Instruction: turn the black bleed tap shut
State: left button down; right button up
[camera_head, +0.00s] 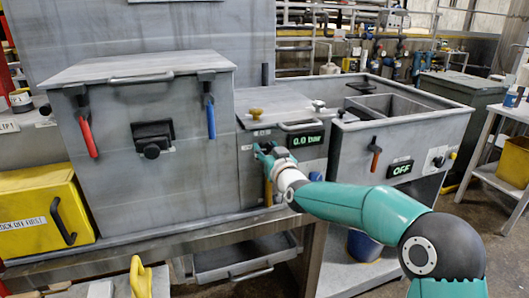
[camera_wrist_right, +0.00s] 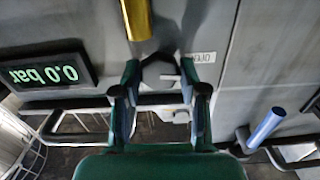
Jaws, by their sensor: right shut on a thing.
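The black bleed tap (camera_wrist_right: 158,72) shows in the right wrist view between the fingertips of my right gripper (camera_wrist_right: 160,78), on the grey panel. A finger lies on each side of it, and the gripper is shut on it. In the head view my right gripper (camera_head: 264,152) is at the panel below the brass knob, left of the 0.0 bar display (camera_head: 306,140). The tap is hidden there behind the gripper. A small white label (camera_wrist_right: 200,57) is beside the tap in the wrist view. My left gripper is not in view.
A yellow handle (camera_wrist_right: 137,18) is close to the tap. A blue handle (camera_head: 211,118) and a red handle (camera_head: 87,136) hang on the large grey box. An orange handle (camera_head: 375,157) and an OFF display (camera_head: 400,169) are to the right. A brass knob (camera_head: 256,113) is above.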

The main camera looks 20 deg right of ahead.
jog(key=m+b, duration=0.1)
jog(key=b, duration=0.1)
jog(key=m+b, duration=0.4)
jog(key=shift+d+f, duration=0.1)
jog(key=shift+f, duration=0.15)
jog(key=m+b, duration=0.2)
jog(key=shift+m, duration=0.4)
jog(key=m+b, duration=0.2)
jog(key=m, duration=0.2)
jog(key=shift+d+m+b, duration=0.1)
jog(key=shift+m+b, duration=0.2)
jog(key=shift+b, duration=0.05)
jog(key=shift+f+m+b, duration=0.1)
jog(key=shift+m+b, duration=0.6)
jog(key=shift+m, duration=1.3)
jog(key=o, duration=1.1)
jog(key=shift+d, duration=0.1)
